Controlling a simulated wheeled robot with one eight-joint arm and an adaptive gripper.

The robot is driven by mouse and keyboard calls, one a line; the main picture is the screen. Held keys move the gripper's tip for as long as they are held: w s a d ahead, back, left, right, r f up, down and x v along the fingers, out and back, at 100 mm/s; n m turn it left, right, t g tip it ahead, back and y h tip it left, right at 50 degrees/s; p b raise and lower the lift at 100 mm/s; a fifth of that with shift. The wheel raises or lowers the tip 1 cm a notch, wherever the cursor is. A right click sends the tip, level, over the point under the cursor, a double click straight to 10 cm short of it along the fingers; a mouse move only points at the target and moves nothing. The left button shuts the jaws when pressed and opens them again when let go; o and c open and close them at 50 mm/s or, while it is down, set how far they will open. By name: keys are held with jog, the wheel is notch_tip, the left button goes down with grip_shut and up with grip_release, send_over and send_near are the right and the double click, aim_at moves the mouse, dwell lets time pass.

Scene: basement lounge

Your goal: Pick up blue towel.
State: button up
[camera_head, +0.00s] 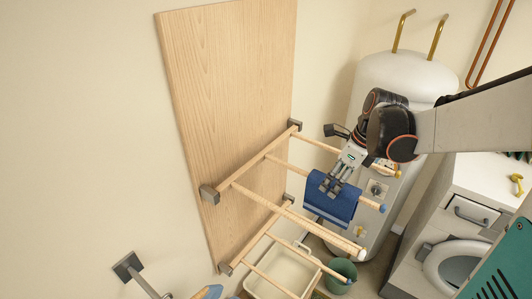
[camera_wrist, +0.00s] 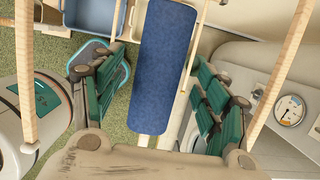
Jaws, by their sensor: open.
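The blue towel (camera_head: 331,203) hangs folded over a wooden rail of the wall-mounted drying rack (camera_head: 264,153). In the head view my gripper (camera_head: 338,186) is at the towel's top edge, pointing down at it. In the wrist view the blue towel (camera_wrist: 162,75) is a long blue strip in the middle. My gripper's two green-padded fingers (camera_wrist: 160,100) are spread apart, one on each side of the towel, with gaps on both sides. Whether either finger touches the towel cannot be told.
A white boiler tank (camera_head: 400,80) stands behind the rack. A pale basin (camera_head: 283,268) and a green bucket (camera_head: 341,275) sit below. Other rack rails run close to my gripper.

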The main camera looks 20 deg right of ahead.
aim_at(339, 211)
jog(key=x, duration=0.4)
jog(key=shift+s, duration=0.15)
jog(key=x, duration=0.5)
jog(key=shift+s+d+f, duration=0.25)
jog(key=shift+s, duration=0.05)
jog(key=c, duration=1.2)
